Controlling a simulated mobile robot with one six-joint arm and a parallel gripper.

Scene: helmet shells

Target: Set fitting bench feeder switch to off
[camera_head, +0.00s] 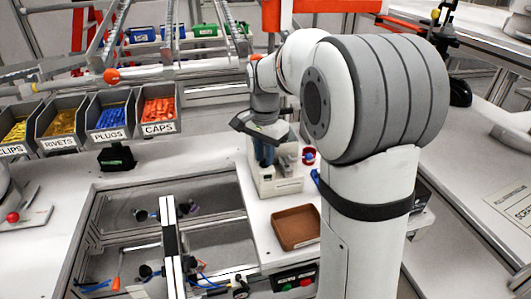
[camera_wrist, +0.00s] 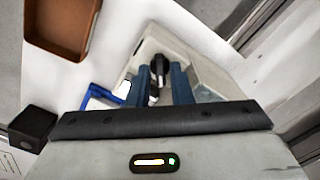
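A cream box-shaped unit (camera_head: 280,182) stands on the white bench below my gripper; I take it for the bench feeder. It also shows in the wrist view (camera_wrist: 207,72). My gripper (camera_head: 264,153) points down at this unit, its blue fingers over or at its top. In the wrist view my gripper (camera_wrist: 160,72) has its two fingers apart. A dark rounded piece (camera_wrist: 159,58), perhaps the switch, shows between and just beyond the fingertips, with no clear contact. Its on or off position cannot be told, and my fingers partly hide it.
Bins of clips, rivets, plugs and caps (camera_head: 158,108) stand at the left. A metal frame (camera_head: 168,240) fills the front left. A small black box (camera_wrist: 33,130) sits nearby.

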